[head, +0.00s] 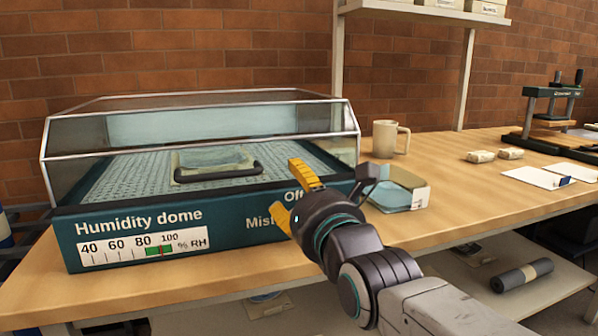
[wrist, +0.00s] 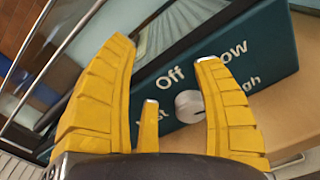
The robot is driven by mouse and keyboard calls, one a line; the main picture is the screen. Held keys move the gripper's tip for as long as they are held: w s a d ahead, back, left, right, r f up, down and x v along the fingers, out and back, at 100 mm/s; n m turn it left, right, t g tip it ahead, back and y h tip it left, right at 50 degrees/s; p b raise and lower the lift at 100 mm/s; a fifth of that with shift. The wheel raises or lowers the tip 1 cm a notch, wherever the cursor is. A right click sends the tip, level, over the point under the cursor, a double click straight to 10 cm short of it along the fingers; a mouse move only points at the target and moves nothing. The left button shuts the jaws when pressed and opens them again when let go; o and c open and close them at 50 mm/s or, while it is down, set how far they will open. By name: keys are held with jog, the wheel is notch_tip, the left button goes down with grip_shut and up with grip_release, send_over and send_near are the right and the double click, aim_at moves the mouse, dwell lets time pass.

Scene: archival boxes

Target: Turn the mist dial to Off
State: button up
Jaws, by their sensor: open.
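The humidity dome (head: 235,195) has a dark teal front panel and a clear, glazed cover. In the wrist view the mist dial (wrist: 188,106) is a small light grey round knob on that panel. The word "Off" (wrist: 170,76) is printed near it, with "Low" and "High" partly covered by a finger. I cannot tell which way the dial points. My gripper (head: 284,187) has yellow fingers, open and empty, in front of the panel's right end. In the wrist view the dial appears between the spread fingers of my gripper (wrist: 163,52). In the head view my gripper hides the dial.
A box with a pale blue top (head: 398,190) stands on the wooden bench (head: 470,170) just right of the dome. A beige mug (head: 388,138) stands behind it. Small packets, white cards and a press (head: 548,105) are farther right. A handle bar (head: 215,174) shows at the dome.

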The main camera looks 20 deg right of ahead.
jog(key=shift+r, duration=2)
